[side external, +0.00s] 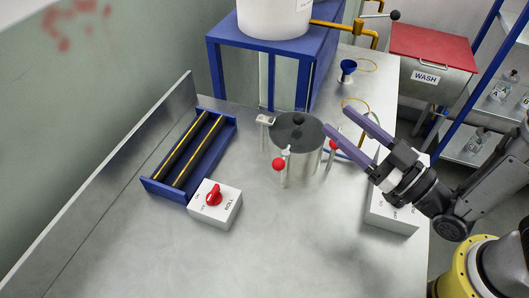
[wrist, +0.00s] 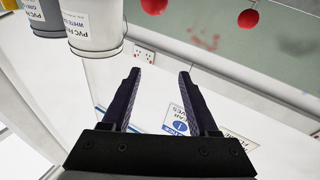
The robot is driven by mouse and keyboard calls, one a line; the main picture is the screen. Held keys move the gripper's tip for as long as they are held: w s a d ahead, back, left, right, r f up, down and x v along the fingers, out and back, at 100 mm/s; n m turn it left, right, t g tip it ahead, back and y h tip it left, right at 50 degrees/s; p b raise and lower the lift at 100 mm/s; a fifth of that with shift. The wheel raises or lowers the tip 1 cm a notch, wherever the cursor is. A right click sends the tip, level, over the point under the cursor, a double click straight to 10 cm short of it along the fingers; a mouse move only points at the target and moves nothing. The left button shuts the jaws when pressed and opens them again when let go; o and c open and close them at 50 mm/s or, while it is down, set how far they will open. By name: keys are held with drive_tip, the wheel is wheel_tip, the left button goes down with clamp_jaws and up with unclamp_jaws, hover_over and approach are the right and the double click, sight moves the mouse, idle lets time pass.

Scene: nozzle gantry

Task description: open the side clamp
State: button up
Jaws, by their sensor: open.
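A grey metal pot (side external: 297,128) with a dark lid stands on the steel table. Clamps with red ball knobs sit at its rim: one at the front (side external: 279,164) and one on the right (side external: 333,144). A pale bracket (side external: 266,121) shows at its left. I cannot tell which one is the side clamp. My gripper (side external: 337,118) is open and empty, its two purple fingers pointing up-left by the pot's right side, near the right knob. In the wrist view the gripper (wrist: 160,73) has nothing between its fingers. Two red balls (wrist: 249,18) show at that view's top edge.
A blue roller tray (side external: 190,155) and a ROLL switch box (side external: 215,204) lie left of the pot. A white switch box (side external: 392,214) is below my wrist. A blue stand (side external: 275,52) with a white tank is behind. The front table is clear.

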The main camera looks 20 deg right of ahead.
sight(284, 154)
drive_tip(key=s+a+f+n+g+y, duration=0.35)
drive_tip(key=s+a+f, duration=0.2)
drive_tip(key=f, duration=0.25)
drive_tip(key=x, duration=1.3)
drive_tip(key=shift+a, duration=0.15)
clamp_jaws()
